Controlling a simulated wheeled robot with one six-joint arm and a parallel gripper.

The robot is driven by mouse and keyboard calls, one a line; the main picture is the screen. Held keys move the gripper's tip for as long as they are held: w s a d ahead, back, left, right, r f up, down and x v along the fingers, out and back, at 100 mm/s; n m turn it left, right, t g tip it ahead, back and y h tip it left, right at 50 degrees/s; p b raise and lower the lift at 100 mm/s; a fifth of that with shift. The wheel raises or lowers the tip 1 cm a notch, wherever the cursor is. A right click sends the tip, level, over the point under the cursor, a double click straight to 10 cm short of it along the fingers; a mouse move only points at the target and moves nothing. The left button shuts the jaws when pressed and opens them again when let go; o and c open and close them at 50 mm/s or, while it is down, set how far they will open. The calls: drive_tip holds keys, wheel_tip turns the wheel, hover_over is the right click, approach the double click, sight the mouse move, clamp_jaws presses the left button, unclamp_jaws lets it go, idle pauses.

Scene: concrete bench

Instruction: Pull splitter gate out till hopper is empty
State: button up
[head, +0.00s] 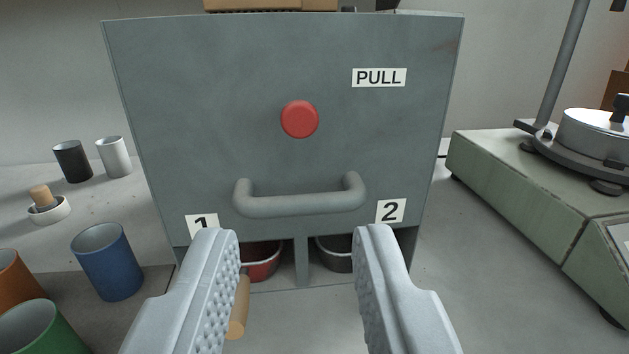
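The splitter is a grey upright box (240,80) straight ahead. Its front bears a red round knob (300,119), a white PULL label (379,78) and a grey bar handle (300,204) low down. Labels 1 (201,225) and 2 (390,211) mark the lower corners. Under the front, a red container (262,263) stands at left and a dark one (336,254) at right, both partly hidden. My gripper (295,240) is open and empty, its fingers apart in front of and below the handle. The hopper and its contents cannot be made out.
Blue (107,262), green (40,328) and orange (15,278) cups stand at left, with black (72,161) and white (114,156) cups behind. A wooden cylinder (239,307) shows beside my left finger. A green machine (540,185) stands at right.

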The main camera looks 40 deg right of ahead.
sight(299, 118)
drive_tip(key=x, duration=1.7)
drive_tip(key=shift+w+d, duration=0.1)
drive_tip(key=shift+d, duration=0.05)
